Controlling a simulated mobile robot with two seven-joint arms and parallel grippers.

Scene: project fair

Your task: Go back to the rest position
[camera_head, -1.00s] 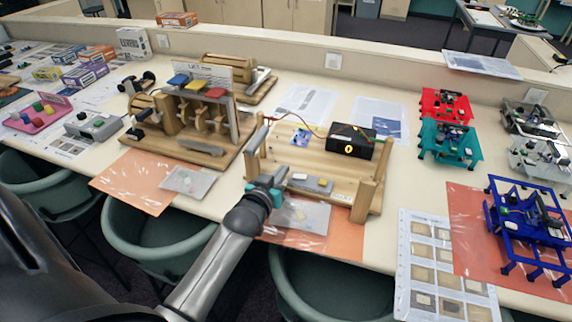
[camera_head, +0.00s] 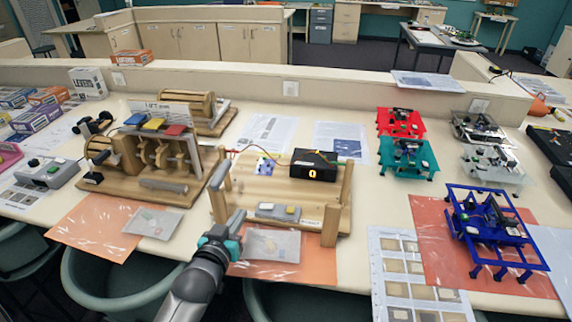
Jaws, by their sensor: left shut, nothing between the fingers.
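My left gripper (camera_head: 228,225) is at the front edge of the table, in front of the wooden frame with a black counter box (camera_head: 315,164) that reads 0. Its fingers are shut with nothing between them. The fingertips show close to the frame's front left corner; I cannot tell whether they touch it. My left arm comes up from the bottom of the view. My right gripper is not in view.
A wooden lift model (camera_head: 150,160) stands left of the frame. Blue (camera_head: 490,228), teal (camera_head: 408,155) and red (camera_head: 400,122) stands are on the right.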

